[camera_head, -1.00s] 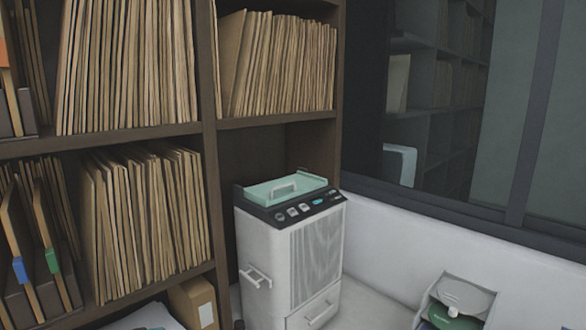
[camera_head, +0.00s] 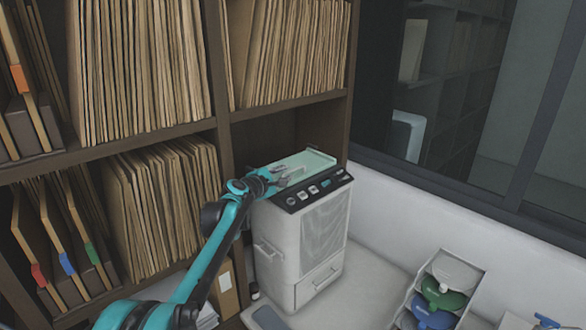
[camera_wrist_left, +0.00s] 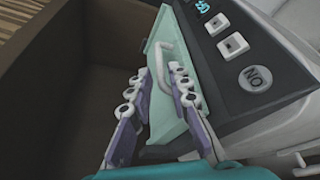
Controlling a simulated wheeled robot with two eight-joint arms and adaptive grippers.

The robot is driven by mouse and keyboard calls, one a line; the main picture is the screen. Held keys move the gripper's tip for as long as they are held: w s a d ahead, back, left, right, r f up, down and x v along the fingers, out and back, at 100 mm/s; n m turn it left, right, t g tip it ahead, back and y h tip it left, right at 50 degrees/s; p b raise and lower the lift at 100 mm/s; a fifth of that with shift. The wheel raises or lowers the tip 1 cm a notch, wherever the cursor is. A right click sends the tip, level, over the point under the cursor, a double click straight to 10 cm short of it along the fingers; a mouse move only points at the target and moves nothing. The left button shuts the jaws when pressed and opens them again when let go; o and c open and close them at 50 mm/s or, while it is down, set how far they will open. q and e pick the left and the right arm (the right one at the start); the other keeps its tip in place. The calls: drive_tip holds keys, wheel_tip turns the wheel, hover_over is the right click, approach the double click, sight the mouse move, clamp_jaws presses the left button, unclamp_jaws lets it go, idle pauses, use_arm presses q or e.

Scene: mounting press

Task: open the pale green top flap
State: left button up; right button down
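The pale green top flap (camera_head: 312,161) lies on top of the white machine (camera_head: 324,225) and looks shut. In the left wrist view the flap (camera_wrist_left: 168,118) carries a pale bar handle (camera_wrist_left: 166,58). My left gripper (camera_head: 284,176) is over the near left part of the flap and hides some of it. In the left wrist view my left gripper (camera_wrist_left: 159,71) is open, with its fingertips apart around the near end of the handle. I cannot tell whether they touch it. My right gripper is not in view.
A dark control panel (camera_head: 314,190) with buttons borders the flap. A wooden shelf full of folders (camera_head: 165,200) stands left and behind, close to the arm. A tray with coloured items (camera_head: 440,290) stands at the right. The counter between is clear.

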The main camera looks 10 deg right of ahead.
sight(292, 170)
use_arm(q)
drive_tip(key=x, duration=0.5)
drive_tip(key=shift+a+p, duration=0.1)
drive_tip(key=shift+p, duration=0.25)
clamp_jaws()
